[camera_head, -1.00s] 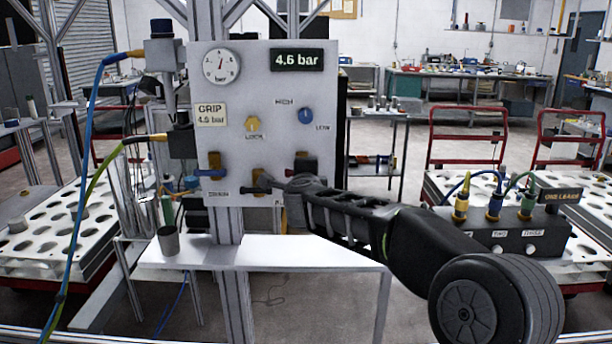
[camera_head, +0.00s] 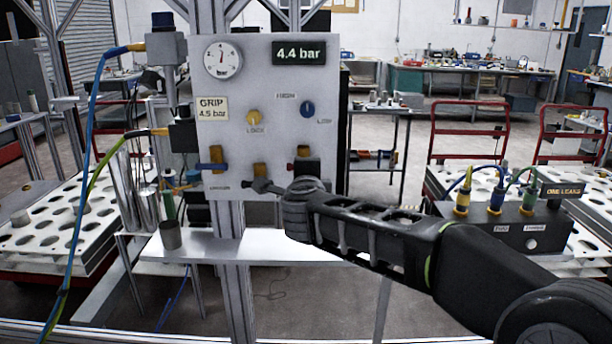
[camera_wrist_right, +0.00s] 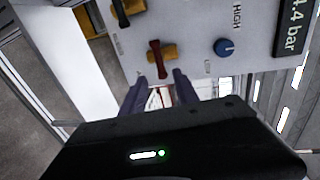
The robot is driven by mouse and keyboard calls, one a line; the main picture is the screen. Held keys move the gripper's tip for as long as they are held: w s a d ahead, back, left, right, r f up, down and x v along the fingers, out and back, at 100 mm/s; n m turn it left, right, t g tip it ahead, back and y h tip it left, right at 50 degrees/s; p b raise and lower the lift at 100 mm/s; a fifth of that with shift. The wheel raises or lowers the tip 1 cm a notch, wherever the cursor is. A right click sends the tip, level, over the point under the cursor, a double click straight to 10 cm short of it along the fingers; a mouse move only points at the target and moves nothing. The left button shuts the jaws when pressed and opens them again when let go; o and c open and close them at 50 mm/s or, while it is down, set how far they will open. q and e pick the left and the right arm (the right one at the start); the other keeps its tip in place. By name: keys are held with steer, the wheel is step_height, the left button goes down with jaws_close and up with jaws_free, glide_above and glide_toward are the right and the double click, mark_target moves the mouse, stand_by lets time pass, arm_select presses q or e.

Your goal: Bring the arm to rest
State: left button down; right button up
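My right arm (camera_head: 375,235) reaches in from the lower right in the head view. Its gripper (camera_head: 262,187) is at the lower edge of the grey control panel (camera_head: 280,125). A black lever (camera_wrist_right: 121,12) and blue knob (camera_wrist_right: 224,47) are nearby. The head-view display (camera_head: 299,53) reads 4.4 bar. My left gripper is not in view.
A white shelf (camera_head: 290,246) lies below the panel, with a grey cup (camera_head: 171,235) at its left. Blue and yellow hoses (camera_head: 90,130) hang at left. A black box with hose fittings (camera_head: 500,226) stands at right, near my forearm. Perforated white trays (camera_head: 40,238) flank the frame.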

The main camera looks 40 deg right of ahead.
steer(key=w+a+f+n+t+y, duration=0.1)
steer(key=w+a+f+n+y, duration=0.4)
steer(key=a+f+n, duration=0.75)
steer(key=s+a+f+n+g+y+p, duration=0.15)
steer(key=a+f, duration=0.25)
steer(key=f, duration=0.5)
steer(key=s+a+f+n+g+y, duration=0.1)
steer(key=a+f+n+y, duration=0.25)
steer(key=f, duration=0.65)
steer(key=s+a+f+n+g+y+p, duration=0.1)
steer(key=s+a+f+n+g, duration=0.1)
steer(key=s+a+f, duration=0.4)
steer(key=s+a+f+n+g+y, duration=0.1)
steer(key=s+a+f+n+g, duration=0.2)
steer(key=s+f, duration=0.45)
steer(key=s+a+f+g+y+p, duration=0.1)
steer(key=s+a+f, duration=0.3)
steer(key=s, duration=0.5)
steer(key=s+a+f+n+g+p, duration=0.1)
steer(key=s+a+f+g, duration=0.3)
steer(key=s+f, duration=0.3)
steer(key=shift+s+a+y, duration=0.25)
steer(key=shift+s+y, duration=0.15)
steer(key=shift+s, duration=0.8)
